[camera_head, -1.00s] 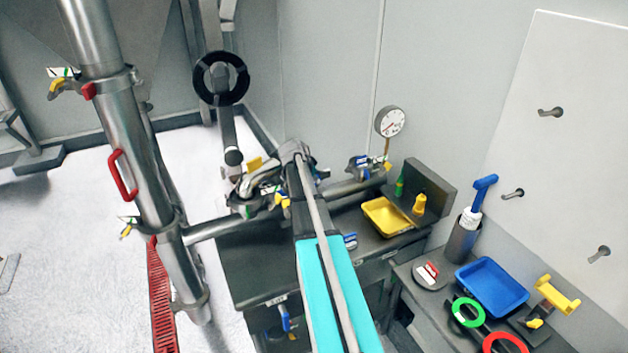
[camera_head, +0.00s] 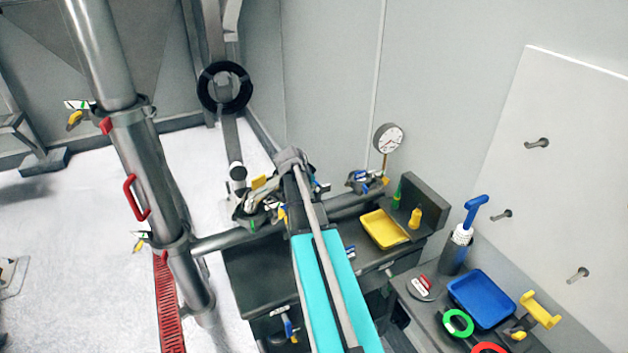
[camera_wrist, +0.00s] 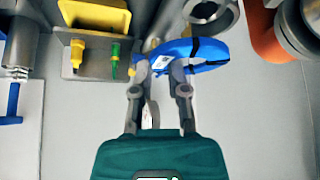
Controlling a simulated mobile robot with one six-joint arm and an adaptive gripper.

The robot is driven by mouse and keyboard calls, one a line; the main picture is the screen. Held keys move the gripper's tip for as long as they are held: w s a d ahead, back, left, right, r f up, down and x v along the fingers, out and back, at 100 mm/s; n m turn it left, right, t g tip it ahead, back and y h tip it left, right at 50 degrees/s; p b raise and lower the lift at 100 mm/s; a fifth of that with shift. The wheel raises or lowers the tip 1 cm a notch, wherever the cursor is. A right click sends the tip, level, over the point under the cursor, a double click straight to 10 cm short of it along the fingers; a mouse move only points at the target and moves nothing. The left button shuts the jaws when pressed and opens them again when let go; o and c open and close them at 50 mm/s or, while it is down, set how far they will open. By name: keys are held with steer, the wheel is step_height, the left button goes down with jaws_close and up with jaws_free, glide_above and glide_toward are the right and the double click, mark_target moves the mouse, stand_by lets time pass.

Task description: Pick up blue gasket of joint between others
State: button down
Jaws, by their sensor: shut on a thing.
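The blue gasket (camera_wrist: 213,52) is a flat blue ring with dark bands and a small white label, seen nearly edge-on in the wrist view. My gripper (camera_wrist: 157,72) is shut on its near left part. The ring reaches up and right beyond the fingers, close below an open metal pipe end (camera_wrist: 208,12). I cannot tell whether it touches the pipe. In the head view my arm covers the gripper and gasket. The pipe joint with clamps (camera_head: 262,203) shows left of my arm there.
A yellow tray (camera_head: 384,229), a yellow bottle (camera_head: 415,218) and a pressure gauge (camera_head: 388,138) are right of my arm. A blue tray (camera_head: 481,297) and green ring (camera_head: 458,323) lie on the right bench. A steel column (camera_head: 140,150) stands left, with free floor beyond.

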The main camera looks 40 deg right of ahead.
steer(key=s+a+r+p, duration=0.2)
steer(key=s+a+r, duration=0.1)
steer(key=s+a, duration=0.1)
steer(key=shift+s+a, duration=0.35)
steer(key=shift+f, duration=0.1)
stand_by(0.4)
